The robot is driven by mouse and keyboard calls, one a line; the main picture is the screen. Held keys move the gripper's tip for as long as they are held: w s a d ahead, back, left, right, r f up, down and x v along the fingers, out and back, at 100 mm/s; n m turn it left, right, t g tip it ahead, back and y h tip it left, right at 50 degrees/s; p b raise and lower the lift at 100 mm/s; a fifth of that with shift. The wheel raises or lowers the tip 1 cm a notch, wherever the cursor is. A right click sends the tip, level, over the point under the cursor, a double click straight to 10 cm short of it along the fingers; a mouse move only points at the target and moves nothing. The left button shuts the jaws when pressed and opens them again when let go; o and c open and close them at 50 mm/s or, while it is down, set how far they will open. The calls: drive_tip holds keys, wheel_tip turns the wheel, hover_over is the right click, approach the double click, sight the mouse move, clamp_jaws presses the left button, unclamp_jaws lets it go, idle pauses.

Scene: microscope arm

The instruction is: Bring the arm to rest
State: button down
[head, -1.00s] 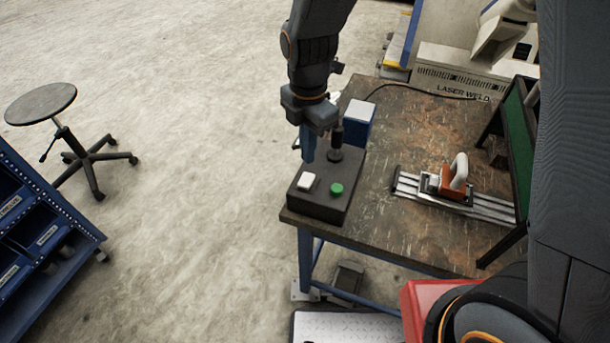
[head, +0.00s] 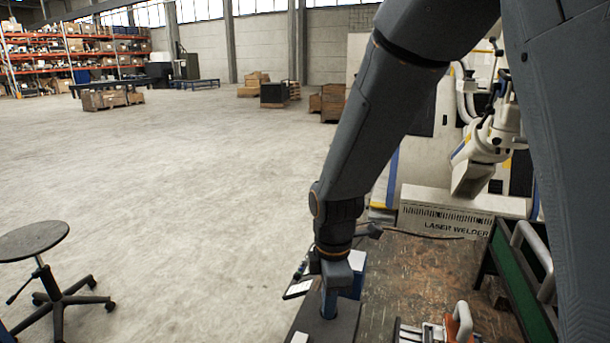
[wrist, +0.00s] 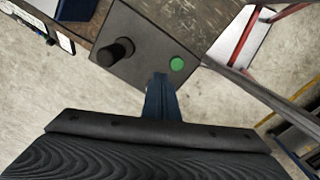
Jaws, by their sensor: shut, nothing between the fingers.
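My gripper (head: 328,308) hangs pointing down over a dark control box (head: 345,322) at the left front of the workbench. Its blue fingers are shut with nothing between them. In the wrist view the fingertips (wrist: 160,80) show near the box's edge, beside a green button (wrist: 177,63) and a black joystick (wrist: 115,50). I cannot tell how high above the box the fingertips are. A white microscope-like head (head: 482,160) on the laser welder stands at the back right, apart from my gripper.
The workbench (head: 410,270) carries an orange-and-white clamp (head: 460,323) and a green panel in a dark frame (head: 520,285) on the right. A round stool (head: 35,240) stands at the left. The floor between is clear.

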drive_tip(key=s+d+m+t+b, duration=0.1)
drive_tip(key=s+d+m+b, duration=0.2)
drive_tip(key=d+m, duration=1.1)
drive_tip(key=s+m, duration=0.3)
drive_tip(key=m, duration=0.2)
drive_tip(key=shift+d+f+b, duration=0.25)
drive_tip(key=shift+f+b, duration=0.05)
wheel_tip(320, 180, up, 7)
drive_tip(key=n+g+b, duration=0.1)
drive_tip(key=n+b, duration=0.2)
drive_tip(key=n, duration=1.1)
hover_over(295, 337)
drive_tip(key=s, duration=0.3)
drive_tip(key=shift+w+d+r, duration=0.1)
drive_tip(key=shift+w+r, duration=0.05)
drive_tip(key=shift+w, duration=0.05)
wheel_tip(295, 337, down, 14)
drive_tip(key=p, duration=0.2)
drive_tip(key=shift+p, duration=0.3)
